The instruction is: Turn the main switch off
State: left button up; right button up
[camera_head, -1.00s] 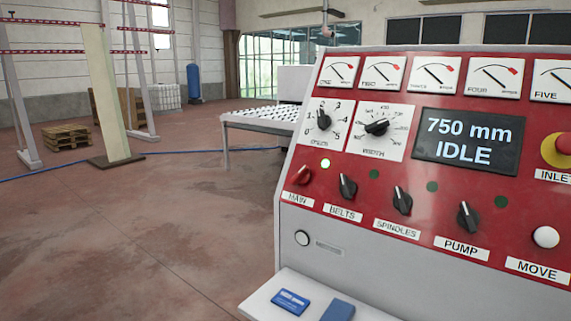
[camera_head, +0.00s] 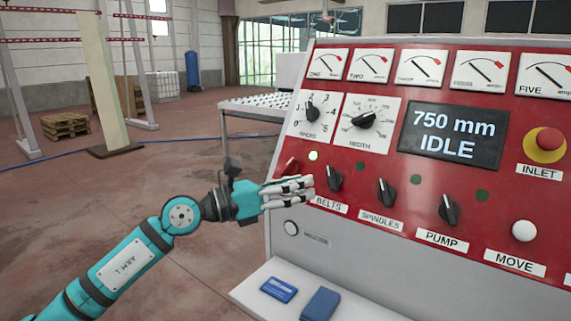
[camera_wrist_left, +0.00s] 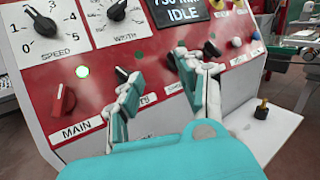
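The main switch is a red knob (camera_head: 290,166) at the left end of the lower row on the red panel. It also shows in the wrist view (camera_wrist_left: 62,101), its handle roughly upright above the MAIN label (camera_wrist_left: 82,129). A lamp (camera_head: 313,156) beside it is lit pale. My left gripper (camera_head: 308,186) is in front of the panel, just below and right of the red knob, covering the MAIN label in the head view. In the wrist view its fingers (camera_wrist_left: 160,78) are apart with nothing between them, right of the red knob. My right gripper is not in view.
Black knobs for belts (camera_head: 334,178), spindles (camera_head: 387,193) and pump (camera_head: 449,210) follow to the right. The display (camera_head: 453,134) reads 750 mm IDLE. A shelf (camera_head: 250,291) with two blue items juts out below. Open floor lies left of the machine.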

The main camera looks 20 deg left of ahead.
pick_arm(q)
jog(key=w+a+r+m+y, duration=0.25)
jog(key=a+y, duration=0.55)
jog(key=a, duration=0.6)
jog(key=p, duration=0.7)
send_near(287, 164)
jog(key=shift+t, duration=0.3)
jog(key=x, duration=0.8)
jog(key=shift+d+f, duration=0.15)
jog(key=shift+w+d+f, duration=0.25)
jog(key=shift+w+f, duration=0.05)
jog(key=shift+w, duration=0.2)
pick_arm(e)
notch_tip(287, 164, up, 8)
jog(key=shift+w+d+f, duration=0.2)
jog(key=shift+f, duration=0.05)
pick_arm(q)
jog(key=shift+c, duration=0.4)
grip_shut()
